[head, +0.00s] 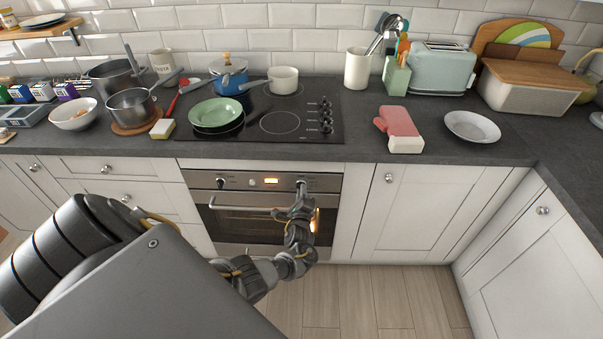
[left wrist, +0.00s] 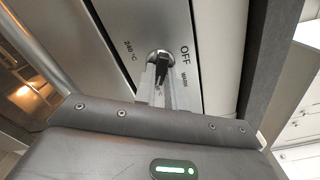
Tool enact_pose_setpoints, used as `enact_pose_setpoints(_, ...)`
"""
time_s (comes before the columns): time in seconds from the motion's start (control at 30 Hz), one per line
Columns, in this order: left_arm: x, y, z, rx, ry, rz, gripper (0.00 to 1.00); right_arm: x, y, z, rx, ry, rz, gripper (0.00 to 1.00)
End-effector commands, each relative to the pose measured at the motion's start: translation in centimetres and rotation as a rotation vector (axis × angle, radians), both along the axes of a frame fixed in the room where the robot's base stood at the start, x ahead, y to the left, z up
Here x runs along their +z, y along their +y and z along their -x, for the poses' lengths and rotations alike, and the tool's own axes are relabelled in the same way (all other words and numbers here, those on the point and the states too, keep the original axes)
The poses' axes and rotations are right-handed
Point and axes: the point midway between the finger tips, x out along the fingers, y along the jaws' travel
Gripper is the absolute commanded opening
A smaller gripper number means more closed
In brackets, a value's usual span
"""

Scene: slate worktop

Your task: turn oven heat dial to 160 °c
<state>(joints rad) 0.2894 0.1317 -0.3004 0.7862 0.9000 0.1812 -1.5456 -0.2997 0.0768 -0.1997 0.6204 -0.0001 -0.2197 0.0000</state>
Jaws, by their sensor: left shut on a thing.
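The oven (head: 228,222) is set under the worktop, with a steel control panel across its top. My left gripper (head: 301,188) is at the right end of that panel, on the heat dial. In the left wrist view the heat dial (left wrist: 160,59) has a dark grip, and my left gripper (left wrist: 165,88) is shut on it. The panel by the dial reads "OFF", "WARM" and "240 °C". The other markings are hidden by my gripper, and I cannot tell the exact dial setting. My right gripper is not in view.
The oven door handle (head: 245,209) runs just below. Above is a black hob (head: 262,138) with a green plate (head: 215,113) and pots. The floor (head: 365,295) in front is clear.

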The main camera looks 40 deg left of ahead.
Motion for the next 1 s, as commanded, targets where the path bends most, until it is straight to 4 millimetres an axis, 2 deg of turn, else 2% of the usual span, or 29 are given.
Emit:
enact_pose_setpoints(0.3, 0.0, -0.1, 0.0, -0.002, 0.0, 0.001, 0.0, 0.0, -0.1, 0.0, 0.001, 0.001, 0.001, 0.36)
enact_pose_setpoints(0.33, 0.0, -0.1, 0.0, -0.002, 0.0, 0.001, 0.16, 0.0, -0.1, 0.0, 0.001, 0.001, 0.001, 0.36)
enact_pose_setpoints(0.47, 0.0, -0.1, 0.0, -0.001, 0.0, 0.001, 0.33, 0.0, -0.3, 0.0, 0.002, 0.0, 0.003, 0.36)
enact_pose_setpoints(0.77, 0.0, -0.1, 0.1, -0.001, 0.0, 0.001, 0.34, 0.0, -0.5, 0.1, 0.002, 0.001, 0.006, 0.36)
enact_pose_setpoints(0.87, 0.0, -0.6, 0.7, -0.003, 0.001, 0.002, 0.34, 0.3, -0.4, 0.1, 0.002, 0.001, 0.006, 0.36)
enact_pose_setpoints(1.0, 0.1, -2.0, 2.6, -0.003, 0.0, 0.004, 0.34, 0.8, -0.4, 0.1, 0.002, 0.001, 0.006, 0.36)
